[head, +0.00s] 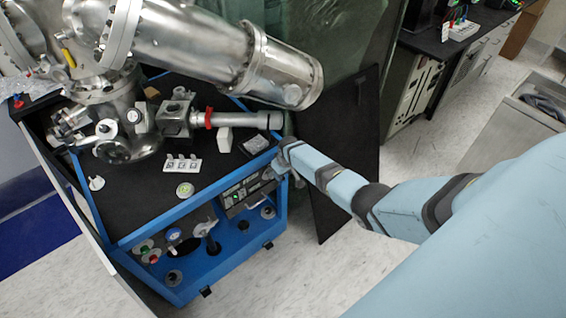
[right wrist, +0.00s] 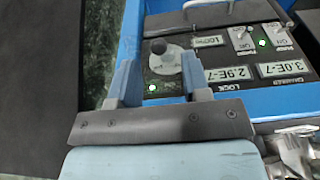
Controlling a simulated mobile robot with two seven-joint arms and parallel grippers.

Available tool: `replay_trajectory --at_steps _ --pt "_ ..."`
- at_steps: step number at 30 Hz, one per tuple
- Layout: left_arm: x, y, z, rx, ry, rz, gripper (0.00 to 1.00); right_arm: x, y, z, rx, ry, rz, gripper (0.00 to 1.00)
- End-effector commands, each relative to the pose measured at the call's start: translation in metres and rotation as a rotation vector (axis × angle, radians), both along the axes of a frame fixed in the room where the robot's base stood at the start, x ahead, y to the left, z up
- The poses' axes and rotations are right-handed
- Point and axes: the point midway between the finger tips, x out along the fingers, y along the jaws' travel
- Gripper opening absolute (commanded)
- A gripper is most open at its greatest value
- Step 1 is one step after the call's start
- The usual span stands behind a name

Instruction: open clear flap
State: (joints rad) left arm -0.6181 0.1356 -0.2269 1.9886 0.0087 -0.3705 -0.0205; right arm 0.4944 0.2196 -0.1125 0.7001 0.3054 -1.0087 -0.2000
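The control panel (head: 245,190) is on the front of the blue cabinet. In the right wrist view, the black panel (right wrist: 222,58) shows lit number displays and switches. A pale, rounded, see-through-looking piece (right wrist: 168,64), which seems to be the clear flap, lies on the panel with a dark round knob (right wrist: 158,46) at its top. My right gripper (right wrist: 158,62) is open, its two fingers on either side of this piece. I cannot tell whether they touch it. In the head view the right gripper (head: 284,165) is at the panel's right end. My left gripper is not in view.
Large steel vacuum chambers (head: 200,45) stand above the black cabinet top (head: 150,205). A dark upright board (head: 340,150) is close behind my right wrist. Knobs and valves (head: 175,240) fill the cabinet's lower front. The floor (head: 300,280) in front is clear.

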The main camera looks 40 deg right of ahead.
Motion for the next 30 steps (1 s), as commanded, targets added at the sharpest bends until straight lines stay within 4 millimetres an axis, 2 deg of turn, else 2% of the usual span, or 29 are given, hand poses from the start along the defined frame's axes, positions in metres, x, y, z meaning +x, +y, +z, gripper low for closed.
replay_trajectory --at_steps 8,11,16,24,30 --pt "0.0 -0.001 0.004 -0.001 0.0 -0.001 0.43 0.0 0.0 0.009 0.0 -0.004 0.0 0.44" --pt "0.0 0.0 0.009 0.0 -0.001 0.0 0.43 -0.003 -0.001 0.023 0.0 -0.005 0.0 0.44" --pt "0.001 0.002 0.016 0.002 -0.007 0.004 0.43 -0.01 -0.002 0.058 -0.001 -0.005 0.001 0.44" --pt "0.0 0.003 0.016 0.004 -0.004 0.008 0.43 -0.021 -0.002 0.112 -0.001 -0.003 0.001 0.44" --pt "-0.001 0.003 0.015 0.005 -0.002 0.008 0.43 -0.025 -0.002 0.132 0.0 -0.001 0.0 0.44"
